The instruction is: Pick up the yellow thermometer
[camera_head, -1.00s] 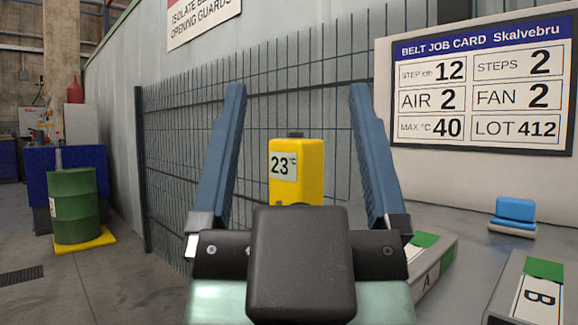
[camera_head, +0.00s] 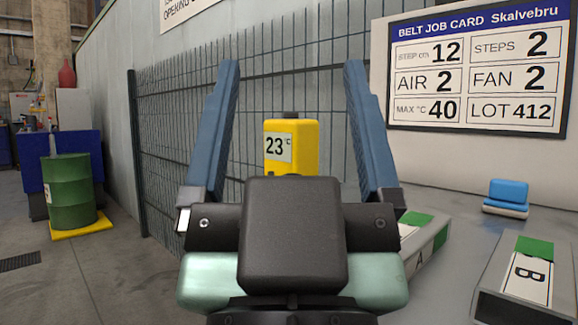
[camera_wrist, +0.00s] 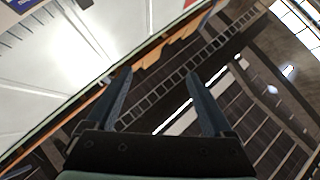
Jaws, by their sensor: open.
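The yellow thermometer (camera_head: 305,146) is upright between my gripper's two blue fingers in the head view, with a display reading 23 °C. Its lower part is hidden behind my dark wrist. My gripper (camera_head: 291,70) is open, its fingers well apart and pointing up in the picture. No contact with the thermometer shows, and I cannot tell how far beyond the fingers it stands. In the wrist view, my gripper (camera_wrist: 162,85) is open with nothing between the fingers; the thermometer is not seen there.
A grey table at right bears a blue-topped block (camera_head: 508,196) and units marked A (camera_head: 425,248) and B (camera_head: 526,275). A mesh fence (camera_head: 180,150) runs behind. The job card board (camera_head: 480,70) hangs at right. A green drum (camera_head: 70,195) stands on the floor at left.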

